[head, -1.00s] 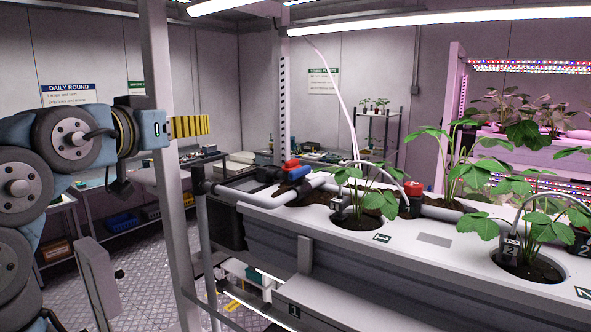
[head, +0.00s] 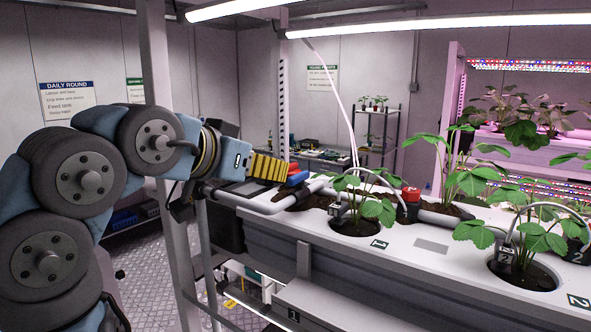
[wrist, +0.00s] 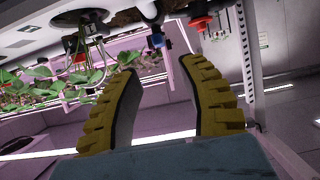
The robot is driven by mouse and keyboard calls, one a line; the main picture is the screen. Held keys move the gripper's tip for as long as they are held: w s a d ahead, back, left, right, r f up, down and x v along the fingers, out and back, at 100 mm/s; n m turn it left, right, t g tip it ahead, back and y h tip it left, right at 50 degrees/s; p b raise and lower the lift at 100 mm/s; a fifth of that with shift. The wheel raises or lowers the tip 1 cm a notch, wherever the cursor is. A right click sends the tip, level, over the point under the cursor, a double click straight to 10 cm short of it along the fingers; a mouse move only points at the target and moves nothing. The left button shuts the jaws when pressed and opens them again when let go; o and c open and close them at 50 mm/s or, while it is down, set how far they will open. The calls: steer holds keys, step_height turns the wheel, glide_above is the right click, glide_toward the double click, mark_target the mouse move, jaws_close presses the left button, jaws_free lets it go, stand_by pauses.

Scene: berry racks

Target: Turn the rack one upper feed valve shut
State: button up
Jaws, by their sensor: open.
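In the head view, a valve with a red top (head: 293,167) and a blue part (head: 297,179) sits at the left end of the rack's grey pipe. A second red-topped fitting (head: 411,194) stands farther right. My gripper (head: 286,170) is open, its yellow fingers pointing right, overlapping the valve in the picture and hiding part of it. In the wrist view, my gripper's fingers (wrist: 158,72) are spread with nothing between them. A blue part (wrist: 156,40) and a red part (wrist: 200,24) show beyond the fingertips. I cannot tell whether the fingers touch the valve, or its handle angle.
The white planting trough (head: 380,258) with strawberry plants lies to the right. A grey upright post (head: 178,235) stands close to my arm. A thin white tube (head: 345,105) hangs down to the trough. A shelf (head: 378,130) stands behind.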

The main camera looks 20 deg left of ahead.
mark_target(295, 175)
steer(key=p+x, duration=0.2)
steer(key=x, duration=0.7)
steer(key=shift+w+d, duration=0.1)
steer(key=shift+w, duration=0.1)
steer(key=shift+f, duration=0.1)
jaws_close()
